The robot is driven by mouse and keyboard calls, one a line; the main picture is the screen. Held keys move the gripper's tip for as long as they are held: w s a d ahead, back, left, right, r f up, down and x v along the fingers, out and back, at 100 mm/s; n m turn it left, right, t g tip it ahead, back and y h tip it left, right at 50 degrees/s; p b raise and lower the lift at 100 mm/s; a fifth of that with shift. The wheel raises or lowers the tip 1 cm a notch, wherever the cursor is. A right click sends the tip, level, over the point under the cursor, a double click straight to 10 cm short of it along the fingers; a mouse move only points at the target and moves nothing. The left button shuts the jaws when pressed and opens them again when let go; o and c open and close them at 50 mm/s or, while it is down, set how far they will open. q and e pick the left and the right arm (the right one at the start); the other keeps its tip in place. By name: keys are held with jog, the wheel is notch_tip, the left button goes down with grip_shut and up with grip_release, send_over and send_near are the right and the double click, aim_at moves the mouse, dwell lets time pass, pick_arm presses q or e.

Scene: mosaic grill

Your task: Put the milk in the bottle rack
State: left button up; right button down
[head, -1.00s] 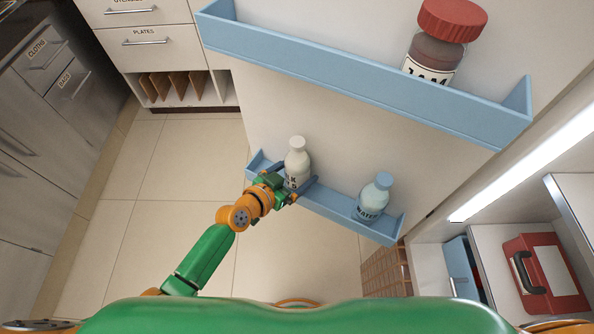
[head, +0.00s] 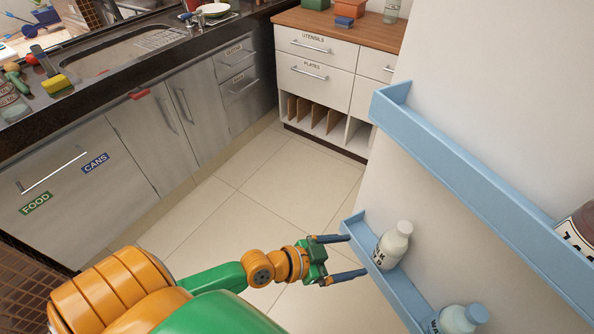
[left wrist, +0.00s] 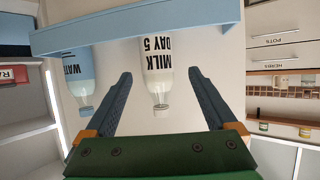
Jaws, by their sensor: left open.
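The milk (head: 395,244), a white bottle with a white cap, stands in the lower blue door shelf (head: 408,298). My left gripper (head: 356,254) is open and empty, with its fingers pointing at the milk from the left, apart from it. In the left wrist view the milk (left wrist: 157,72) appears upside down, labelled "MILK DAY 5", in the gap between my open fingers (left wrist: 160,75) and beyond them. A brown lattice (head: 28,285) shows at the lower left edge; I cannot tell whether it is the bottle rack. My right gripper is not in view.
A water bottle (head: 456,320) stands in the same shelf, nearer me. An upper blue shelf (head: 470,175) holds a jam jar (head: 582,232). Counter drawers (head: 70,185) and a sink (head: 130,52) lie left. The tiled floor (head: 255,190) between is clear.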

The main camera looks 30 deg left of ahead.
pick_arm(q)
jog(key=s+a+f+n+g+y, duration=0.1)
jog(key=s+a+f+n+y, duration=0.2)
jog(key=f, duration=0.5)
jog(key=s+a+f+g+y, duration=0.1)
jog(key=a+f+y, duration=0.1)
jog(key=a+f, duration=0.4)
jog(key=s+a+f+n+g+y, duration=0.1)
jog(key=s+f+g, duration=0.2)
jog(key=s+f, duration=0.4)
jog(key=s+a+f+n+g+y, duration=0.1)
jog(key=s+f+g, duration=0.3)
jog(key=s, duration=1.2)
notch_tip(320, 180, down, 4)
jog(key=shift+s+f+y, duration=0.1)
jog(key=shift+s+y, duration=0.1)
jog(key=shift+y, duration=0.4)
jog(key=shift+a, duration=0.1)
